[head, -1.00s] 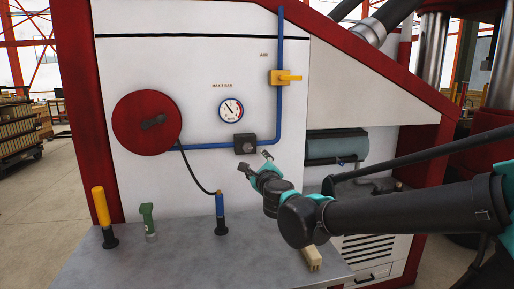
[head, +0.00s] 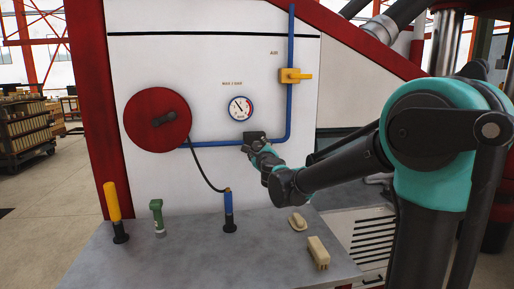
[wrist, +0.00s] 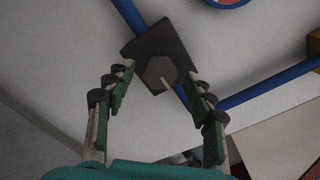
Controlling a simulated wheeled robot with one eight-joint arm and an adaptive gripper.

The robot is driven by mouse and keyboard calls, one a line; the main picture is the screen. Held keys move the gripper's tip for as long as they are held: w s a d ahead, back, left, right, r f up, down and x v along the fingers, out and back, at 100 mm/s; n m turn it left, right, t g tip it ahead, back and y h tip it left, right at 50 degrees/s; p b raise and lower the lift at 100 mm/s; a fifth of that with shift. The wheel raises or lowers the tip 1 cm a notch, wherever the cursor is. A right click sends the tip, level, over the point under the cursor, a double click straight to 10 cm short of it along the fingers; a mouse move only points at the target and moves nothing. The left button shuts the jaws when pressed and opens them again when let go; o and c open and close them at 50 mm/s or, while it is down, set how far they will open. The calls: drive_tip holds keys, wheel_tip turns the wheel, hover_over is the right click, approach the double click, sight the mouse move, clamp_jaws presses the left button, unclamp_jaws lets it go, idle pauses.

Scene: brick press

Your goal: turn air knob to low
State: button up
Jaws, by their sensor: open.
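The air knob (wrist: 160,70) is a grey hexagonal knob on a dark square block on the blue pipe. In the head view the block (head: 254,135) sits below the pressure gauge (head: 240,108), partly hidden by my gripper. My gripper (wrist: 162,84) is open, its two fingers on either side below the knob in the wrist view. No finger clearly touches the knob. In the head view my gripper (head: 256,147) is right at the block. The knob's setting marks cannot be read.
A yellow valve (head: 291,76) is on the upright blue pipe. A red hose reel (head: 157,121) is at left. The grey bench (head: 190,255) below bears a yellow-handled tool (head: 113,203), a green tool (head: 157,215), a blue-handled tool (head: 229,208), a brush (head: 318,252) and a beige block (head: 297,222).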

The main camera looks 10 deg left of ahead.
drive_tip(key=shift+x, duration=1.2)
drive_tip(key=shift+c, duration=0.2)
drive_tip(key=c, duration=1.2)
drive_tip(key=shift+o, duration=0.2)
